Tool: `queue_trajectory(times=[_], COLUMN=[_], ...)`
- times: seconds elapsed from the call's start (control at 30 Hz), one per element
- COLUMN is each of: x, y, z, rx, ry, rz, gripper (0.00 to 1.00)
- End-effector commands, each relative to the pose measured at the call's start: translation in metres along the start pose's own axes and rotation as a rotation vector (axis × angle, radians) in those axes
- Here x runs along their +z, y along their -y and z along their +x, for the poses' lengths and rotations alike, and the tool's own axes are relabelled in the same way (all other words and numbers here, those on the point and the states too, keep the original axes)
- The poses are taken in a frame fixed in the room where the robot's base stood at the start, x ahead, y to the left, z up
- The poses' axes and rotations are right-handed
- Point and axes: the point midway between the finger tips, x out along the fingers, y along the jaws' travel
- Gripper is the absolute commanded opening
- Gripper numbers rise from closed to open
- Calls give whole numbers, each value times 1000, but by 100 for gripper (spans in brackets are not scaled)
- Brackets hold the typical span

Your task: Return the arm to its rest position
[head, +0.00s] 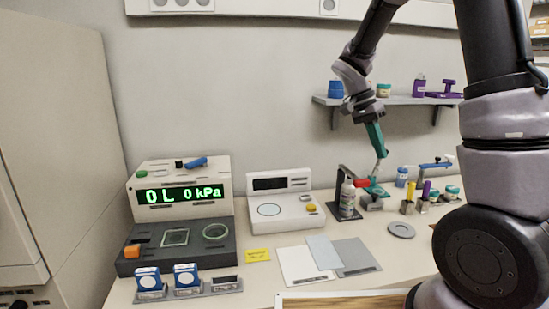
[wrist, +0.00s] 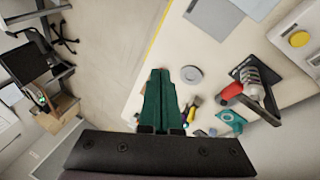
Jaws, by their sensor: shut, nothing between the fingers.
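My gripper (head: 379,153) has green fingers and hangs from my arm over the right part of the bench, pointing down. In the wrist view my gripper (wrist: 159,72) shows its green fingers together with nothing between them. In the head view its tips appear close to the small teal-topped item (head: 374,190) on the bench; I cannot tell the exact gap. My arm rises from the right side and bends down to the gripper.
The bench (head: 268,283) holds a classifier device (head: 178,235) reading "0L 0 kPa", a white instrument (head: 282,210), a bottle (head: 347,196), a grey disc (head: 401,230) and flat sheets (head: 303,266). A wall shelf (head: 400,100) stands behind my arm. In the wrist view, open floor lies left.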

Motion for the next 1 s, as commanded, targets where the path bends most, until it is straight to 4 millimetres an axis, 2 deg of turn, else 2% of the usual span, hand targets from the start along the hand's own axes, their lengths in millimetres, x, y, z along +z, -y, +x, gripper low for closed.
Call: queue_trajectory(times=[0.03, 0.27, 0.6, 0.8, 1.0], x=[3, 25, 67, 84, 90], y=[-14, -65, -134, -157, -162], z=[-11, -52, -100, -111, -114], rx=[-72, -389, -805, -924, -953], ry=[33, 86, -103, -248, -299], rz=[-30, -197, -395, -457, -476], gripper=[0, 0, 0, 0, 0])
